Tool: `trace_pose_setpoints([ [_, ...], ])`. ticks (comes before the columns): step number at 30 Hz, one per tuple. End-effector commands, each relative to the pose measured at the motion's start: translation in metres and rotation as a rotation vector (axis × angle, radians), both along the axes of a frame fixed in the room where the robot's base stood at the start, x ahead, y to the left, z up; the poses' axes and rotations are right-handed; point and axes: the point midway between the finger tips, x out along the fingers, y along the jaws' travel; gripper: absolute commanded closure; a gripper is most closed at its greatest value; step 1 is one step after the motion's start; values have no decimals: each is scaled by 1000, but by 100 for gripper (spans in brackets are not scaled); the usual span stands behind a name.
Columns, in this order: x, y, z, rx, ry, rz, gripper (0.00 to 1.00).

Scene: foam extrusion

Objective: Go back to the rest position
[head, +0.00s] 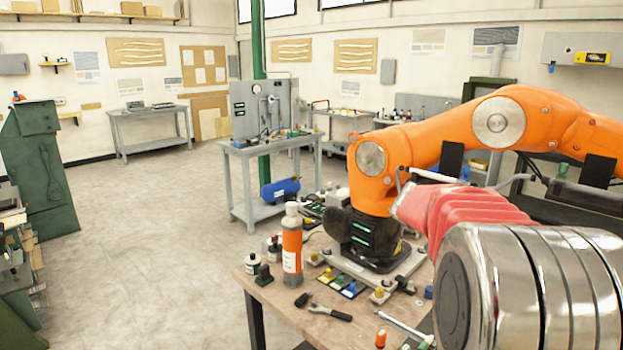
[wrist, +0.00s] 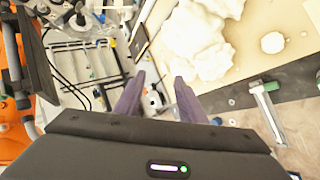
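In the wrist view my gripper (wrist: 159,77) points down over a cluttered work surface. Its two dark purple fingers stand apart with a clear gap, and nothing is clamped between them. A small white and dark object (wrist: 152,101) shows through the gap; its distance below the fingers is hard to tell. Pale, lumpy foam (wrist: 196,38) lies on a light board (wrist: 248,65) beyond the fingertips, up and to the right. My gripper is not seen in the head view.
In the head view an orange arm (head: 500,118) and large silver cylinder (head: 530,290) fill the right. An orange-and-white bottle (head: 292,250) and tools stand on the wooden bench (head: 265,310). A green cabinet (head: 42,165) stands left. The middle floor (head: 150,240) is clear.

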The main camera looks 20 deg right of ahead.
Motion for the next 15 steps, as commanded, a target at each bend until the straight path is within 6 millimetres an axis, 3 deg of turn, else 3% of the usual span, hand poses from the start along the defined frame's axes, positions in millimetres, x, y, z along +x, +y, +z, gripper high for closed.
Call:
trace_pose_setpoints([
  [3,-3,40,2,65,-45,44,63],
  [15,-24,167,-7,294,-183,192,63],
])
